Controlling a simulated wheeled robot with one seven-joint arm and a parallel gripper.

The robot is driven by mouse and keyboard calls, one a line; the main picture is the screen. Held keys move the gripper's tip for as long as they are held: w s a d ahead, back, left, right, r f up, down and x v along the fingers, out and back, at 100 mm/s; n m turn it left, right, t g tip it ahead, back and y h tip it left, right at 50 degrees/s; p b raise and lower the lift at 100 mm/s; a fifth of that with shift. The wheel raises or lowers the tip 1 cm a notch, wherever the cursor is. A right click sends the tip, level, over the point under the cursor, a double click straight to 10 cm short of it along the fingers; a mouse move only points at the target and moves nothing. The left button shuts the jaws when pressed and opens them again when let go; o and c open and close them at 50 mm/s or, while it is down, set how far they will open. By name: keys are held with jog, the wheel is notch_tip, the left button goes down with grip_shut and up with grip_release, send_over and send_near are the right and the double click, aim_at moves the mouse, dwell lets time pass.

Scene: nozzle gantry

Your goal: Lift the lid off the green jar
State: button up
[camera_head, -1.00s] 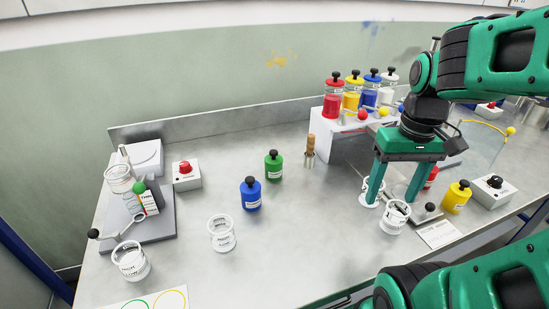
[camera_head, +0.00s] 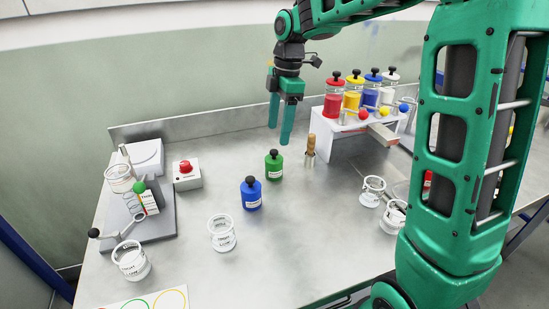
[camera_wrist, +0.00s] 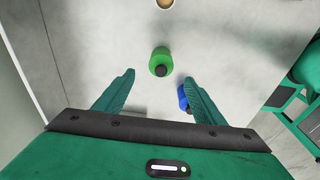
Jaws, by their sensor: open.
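The green jar (camera_head: 274,167) stands upright on the bench with its black-knobbed lid (camera_head: 273,154) on. In the wrist view the green jar (camera_wrist: 161,60) shows from above, its dark knob (camera_wrist: 161,70) toward me, ahead of and between my fingers. My gripper (camera_head: 280,137) is open and empty, pointing down above the bench, near and above the green jar in the head view. In the wrist view my gripper's fingertips (camera_wrist: 159,75) are spread wide. Neither finger visibly touches the jar.
A blue jar (camera_head: 251,194) stands close to the green one, and also shows near my right finger in the wrist view (camera_wrist: 183,97). A wooden-handled tool in a metal cup (camera_head: 310,150) stands to the right. A red-button box (camera_head: 187,175) is left. Bench between is clear.

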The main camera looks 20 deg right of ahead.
aim_at(275, 150)
notch_tip(275, 150, down, 3)
jog(key=shift+a+r, duration=0.1)
jog(key=shift+r, duration=0.1)
jog(key=shift+s+a+f, duration=0.1)
jog(key=shift+a+f, duration=0.05)
jog(key=shift+f, duration=0.7)
jog(key=shift+w+a+f, duration=0.1)
jog(key=shift+a+f, duration=0.1)
jog(key=shift+f, duration=0.7)
jog(key=shift+s+a+f, duration=0.1)
jog(key=shift+a+f, duration=0.05)
jog(key=shift+f, duration=0.7)
jog(key=shift+c, duration=0.4)
jog(key=c, duration=1)
jog(key=shift+c, duration=0.2)
